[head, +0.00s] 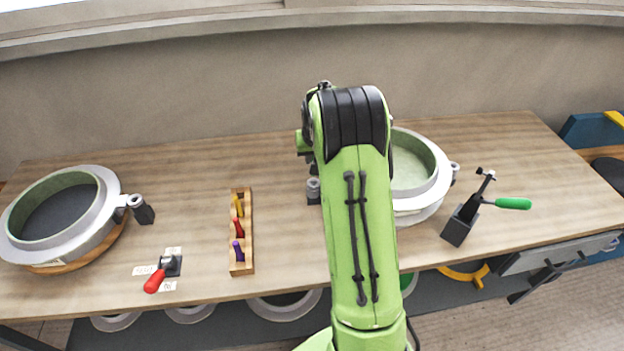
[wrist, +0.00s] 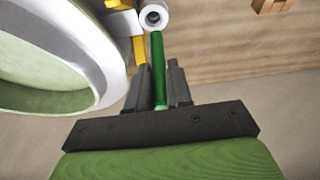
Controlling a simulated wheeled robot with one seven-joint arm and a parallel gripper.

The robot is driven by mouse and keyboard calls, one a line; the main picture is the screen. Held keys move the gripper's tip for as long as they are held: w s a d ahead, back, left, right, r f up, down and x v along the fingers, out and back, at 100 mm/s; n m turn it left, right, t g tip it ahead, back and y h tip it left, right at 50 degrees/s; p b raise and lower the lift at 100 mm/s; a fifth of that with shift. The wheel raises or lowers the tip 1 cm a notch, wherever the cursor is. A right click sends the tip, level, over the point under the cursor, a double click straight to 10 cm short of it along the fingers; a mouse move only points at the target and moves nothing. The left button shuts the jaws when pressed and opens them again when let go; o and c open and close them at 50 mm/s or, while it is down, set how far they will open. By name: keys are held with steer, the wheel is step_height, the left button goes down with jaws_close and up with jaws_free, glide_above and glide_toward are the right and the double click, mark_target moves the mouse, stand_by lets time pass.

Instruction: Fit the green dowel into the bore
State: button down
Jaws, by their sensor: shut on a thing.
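The green dowel (wrist: 157,62) stands out between the two dark fingers of my gripper (wrist: 158,88) in the wrist view, and the fingers are shut on it. Its far end shows just below the pale round boss with the dark bore (wrist: 153,16). The bore looks empty. I cannot tell whether the dowel's tip touches the boss's rim. A grey boss (head: 313,187) shows there just left of my arm, beside the right mould (head: 422,178).
The rack (head: 241,267) holds yellow, red and purple dowels. The left mould (head: 107,222) has its own boss. A red-handled clamp (head: 163,273) and a green-handled clamp (head: 463,218) stand on the table. A yellow part (wrist: 138,52) sits close beside the dowel. Bare table lies right of the rack.

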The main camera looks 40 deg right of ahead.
step_height(320, 180, down, 7)
steer(key=shift+s+f+b, duration=0.15)
steer(key=shift+b, duration=0.25)
